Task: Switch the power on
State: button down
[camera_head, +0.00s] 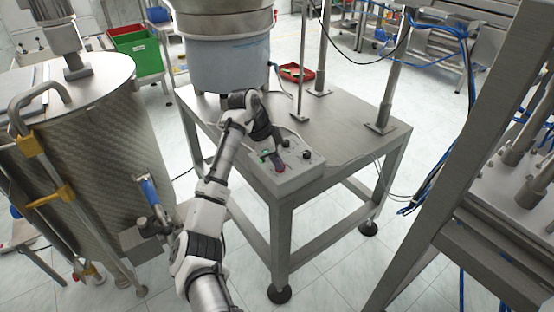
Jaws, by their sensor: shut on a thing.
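A grey control box (300,177) with several dark knobs sits at the front corner of a metal table. My gripper (275,158) reaches down to the left part of its panel from above. It is shut on a small knob there; the fingers hide most of it. A dark reddish part shows beside the fingertips. Another black knob (306,153) stands free to the right on the panel, and one more (285,142) shows behind. Labels and the switch's position are too small to tell.
A large cap feeder bowl (228,62) stands on the metal table (345,118) behind the gripper. A steel tank (80,150) stands at left. A steel frame (470,170) with cables rises at right. A red tray (297,73) lies beyond the table.

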dwell(0.3)
jog(key=c, duration=1.5)
grip_release()
jog(key=v, duration=1.4)
jog(key=shift+d, duration=0.1)
